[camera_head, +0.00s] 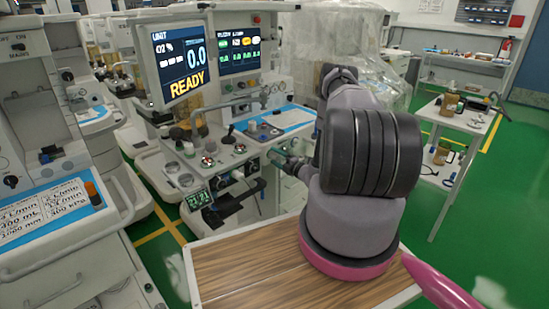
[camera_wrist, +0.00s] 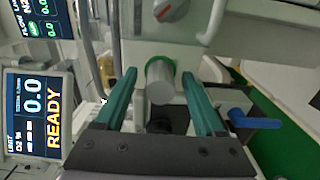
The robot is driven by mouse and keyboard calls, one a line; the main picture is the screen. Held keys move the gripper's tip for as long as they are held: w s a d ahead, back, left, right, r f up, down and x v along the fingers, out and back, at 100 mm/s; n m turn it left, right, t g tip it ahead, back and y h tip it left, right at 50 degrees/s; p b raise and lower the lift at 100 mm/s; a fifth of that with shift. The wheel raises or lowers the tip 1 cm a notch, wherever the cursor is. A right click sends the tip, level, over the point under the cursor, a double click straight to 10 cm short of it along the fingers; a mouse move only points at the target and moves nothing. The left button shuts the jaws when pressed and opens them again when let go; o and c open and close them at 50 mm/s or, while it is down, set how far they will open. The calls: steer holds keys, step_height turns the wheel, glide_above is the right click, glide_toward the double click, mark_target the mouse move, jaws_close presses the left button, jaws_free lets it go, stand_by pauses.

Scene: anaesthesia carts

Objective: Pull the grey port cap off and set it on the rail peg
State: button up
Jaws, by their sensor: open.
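In the wrist view, the grey port cap (camera_wrist: 160,84) is a short round cylinder in front of a green ring (camera_wrist: 151,64) on the pale machine front. My gripper (camera_wrist: 159,76) is open, with one teal finger left of the cap and one right of it. A gap shows on both sides, so the fingers do not appear to touch the cap. In the head view, my gripper (camera_head: 279,157) is close to the front of the machine with the READY screen, and my arm partly hides that area. I cannot make out the rail peg in either view.
A blue lever (camera_wrist: 254,123) sticks out right of my gripper. A red-marked knob (camera_wrist: 172,10) is above the cap. The READY screen (camera_head: 181,62) stands on the machine. A wood-topped surface (camera_head: 232,268) lies below my arm, and a white side table (camera_head: 455,118) stands right.

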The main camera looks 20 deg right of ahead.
mark_target(278, 158)
stand_by(0.4)
jaws_close()
steer(key=shift+v, duration=3)
step_height(278, 158, up, 10)
stand_by(0.4)
steer(key=shift+a, duration=0.1)
stand_by(0.3)
